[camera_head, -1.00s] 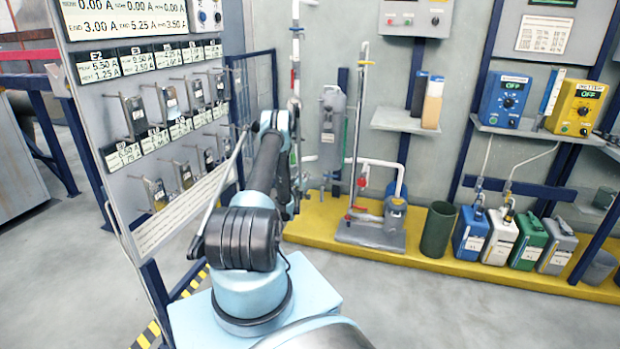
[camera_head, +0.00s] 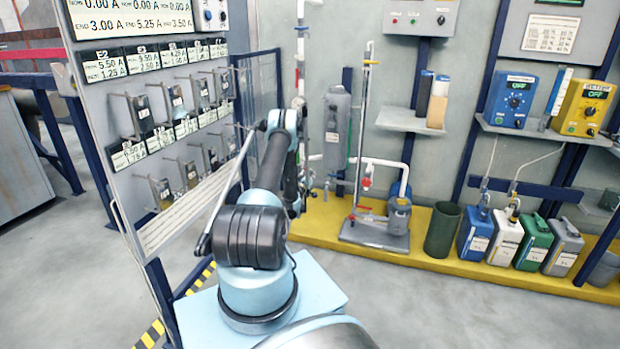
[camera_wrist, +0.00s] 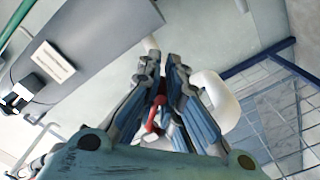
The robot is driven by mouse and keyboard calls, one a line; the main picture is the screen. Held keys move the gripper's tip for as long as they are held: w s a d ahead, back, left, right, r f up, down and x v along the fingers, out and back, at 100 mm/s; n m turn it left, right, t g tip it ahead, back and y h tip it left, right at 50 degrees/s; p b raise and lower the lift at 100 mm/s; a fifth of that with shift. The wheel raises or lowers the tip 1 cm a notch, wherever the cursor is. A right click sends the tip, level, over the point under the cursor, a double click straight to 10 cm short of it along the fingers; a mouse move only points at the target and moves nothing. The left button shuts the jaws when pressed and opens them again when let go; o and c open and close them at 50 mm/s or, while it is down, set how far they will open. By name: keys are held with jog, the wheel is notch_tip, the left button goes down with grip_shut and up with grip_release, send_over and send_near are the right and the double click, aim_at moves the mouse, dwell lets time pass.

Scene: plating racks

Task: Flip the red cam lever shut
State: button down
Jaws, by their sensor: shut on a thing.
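In the wrist view, the red cam lever (camera_wrist: 152,118) shows as a small red piece between the two fingers of my gripper (camera_wrist: 162,65). My gripper is shut on it, and the fingers hide much of it. A white rounded part (camera_wrist: 218,98) lies just beside the right finger. In the head view, my arm hides my gripper and the lever, so their exact spot on the equipment cannot be told there.
The meter panel (camera_head: 190,200) stands close to the left of my arm. A grey stand (camera_head: 375,237) with piping and a green bin (camera_head: 441,230) sit on the yellow platform (camera_head: 340,225) to the right. Several jugs stand farther right. The front right floor is clear.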

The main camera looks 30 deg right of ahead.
jog(key=shift+w+a+f+m, duration=0.3)
jog(key=shift+w+a+m, duration=0.1)
jog(key=shift+m, duration=0.65)
jog(key=shift+w+a+f+m, duration=0.35)
jog(key=shift+m, duration=0.65)
jog(key=shift+w+a+f+m, duration=0.3)
jog(key=shift+w+a+m, duration=0.1)
jog(key=shift+m, duration=0.65)
